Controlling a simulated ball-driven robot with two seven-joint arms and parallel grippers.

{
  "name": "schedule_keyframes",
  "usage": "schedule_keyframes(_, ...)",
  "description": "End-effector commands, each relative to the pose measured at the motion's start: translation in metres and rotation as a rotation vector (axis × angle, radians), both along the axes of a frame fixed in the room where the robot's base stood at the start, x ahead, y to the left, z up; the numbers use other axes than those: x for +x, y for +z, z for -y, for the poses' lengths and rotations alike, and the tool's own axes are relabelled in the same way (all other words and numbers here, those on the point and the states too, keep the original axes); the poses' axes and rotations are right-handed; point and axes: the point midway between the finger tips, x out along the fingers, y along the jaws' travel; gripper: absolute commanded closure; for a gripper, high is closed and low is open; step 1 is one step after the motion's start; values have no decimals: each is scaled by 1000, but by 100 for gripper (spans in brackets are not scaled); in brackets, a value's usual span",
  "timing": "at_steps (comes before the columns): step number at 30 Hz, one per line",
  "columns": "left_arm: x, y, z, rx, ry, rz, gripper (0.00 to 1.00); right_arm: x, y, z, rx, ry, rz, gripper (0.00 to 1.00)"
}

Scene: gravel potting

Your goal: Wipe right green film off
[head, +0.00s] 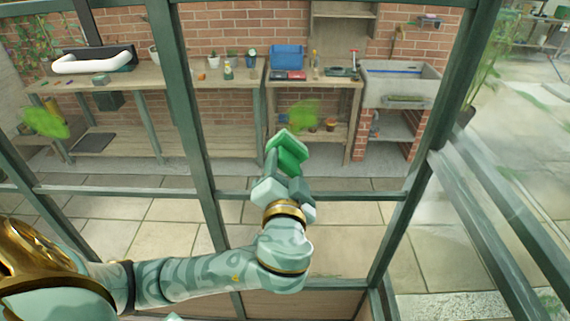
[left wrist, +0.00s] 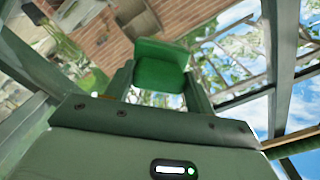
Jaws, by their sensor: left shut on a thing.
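Two green film patches show on the glass panes in the head view. The right green film (head: 303,115) is a blurry smear on the middle pane, and the left green film (head: 45,122) is on the left pane. My left gripper (head: 284,168) is shut on a green pad (head: 289,153), just below the right film in the picture. I cannot tell whether the pad touches the glass. In the left wrist view the pad (left wrist: 160,74) sits between the fingers. My right gripper is not in view.
Green window frame bars (head: 185,110) border the middle pane on both sides, with a crossbar (head: 345,197) lower down. Behind the glass are a wooden workbench (head: 150,76), a blue box (head: 287,57) and a stone sink (head: 402,84) by a brick wall.

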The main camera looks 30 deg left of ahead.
Motion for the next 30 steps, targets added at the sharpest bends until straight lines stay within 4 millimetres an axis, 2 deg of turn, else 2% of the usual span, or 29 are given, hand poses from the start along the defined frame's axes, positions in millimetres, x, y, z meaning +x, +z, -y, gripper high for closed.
schedule_keyframes(3, 8, 1, -6, 5, 5, 6, 64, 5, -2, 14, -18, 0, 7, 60)
schedule_keyframes(7, 21, 0, -14, 6, 5, 6, 64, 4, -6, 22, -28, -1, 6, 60)
schedule_keyframes(17, 46, 0, -29, 3, 5, 4, 64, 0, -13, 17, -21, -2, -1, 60)
schedule_keyframes(24, 49, 1, -31, 1, 4, 2, 64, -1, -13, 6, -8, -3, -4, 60)
schedule_keyframes(30, 49, 1, -31, 1, 4, 2, 64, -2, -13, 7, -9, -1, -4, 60)
